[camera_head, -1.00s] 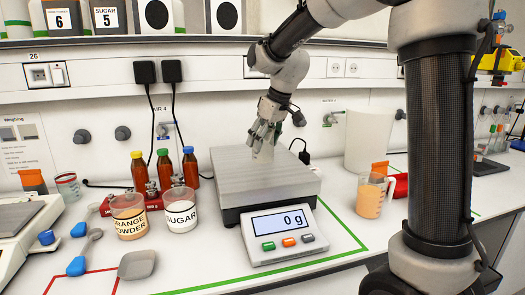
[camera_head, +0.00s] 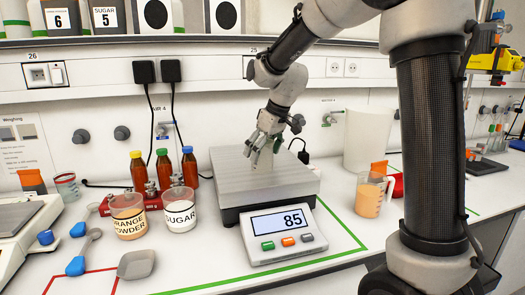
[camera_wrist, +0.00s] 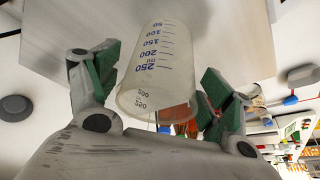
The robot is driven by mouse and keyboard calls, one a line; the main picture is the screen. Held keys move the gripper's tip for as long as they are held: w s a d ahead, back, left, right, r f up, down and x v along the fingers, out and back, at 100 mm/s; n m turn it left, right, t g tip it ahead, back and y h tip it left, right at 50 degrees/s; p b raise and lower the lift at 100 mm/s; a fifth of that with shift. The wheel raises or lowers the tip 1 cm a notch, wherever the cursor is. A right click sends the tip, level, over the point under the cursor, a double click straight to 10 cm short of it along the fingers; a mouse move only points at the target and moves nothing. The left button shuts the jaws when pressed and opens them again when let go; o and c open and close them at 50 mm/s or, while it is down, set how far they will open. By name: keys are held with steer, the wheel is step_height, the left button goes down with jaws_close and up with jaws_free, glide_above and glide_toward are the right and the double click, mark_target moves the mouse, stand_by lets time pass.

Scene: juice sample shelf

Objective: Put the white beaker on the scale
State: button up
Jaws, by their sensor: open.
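The white beaker (camera_wrist: 160,65) is a translucent cup with blue volume marks, seen between my fingers in the wrist view. In the head view the beaker (camera_head: 265,158) is small, partly hidden by my gripper, and appears to stand on the plate of the scale (camera_head: 290,187). The scale's display (camera_head: 281,222) reads 85. My gripper (camera_head: 257,150) is over the plate, its fingers around the beaker. In the wrist view my gripper (camera_wrist: 155,88) is open, with green-padded fingers on either side of the beaker and a visible gap at least on the left.
An orange powder beaker (camera_head: 128,217) and a sugar beaker (camera_head: 180,212) stand left of the scale. Several brown bottles (camera_head: 163,168) stand behind them. A large white container (camera_head: 367,140) and a beaker of orange liquid (camera_head: 369,196) are to the right.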

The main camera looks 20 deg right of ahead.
steer(key=v, duration=1.2)
steer(key=s+d+f+m+h, duration=0.1)
steer(key=s+d+f+m, duration=0.1)
steer(key=s, duration=0.7)
steer(key=s+d+f+m, duration=0.2)
steer(key=s+d, duration=0.4)
steer(key=s, duration=0.3)
steer(key=s+d+f+m+h, duration=0.1)
steer(key=s+d+f, duration=0.3)
steer(key=s, duration=0.6)
steer(key=shift+f+m+h, duration=0.3)
steer(key=shift+m, duration=0.6)
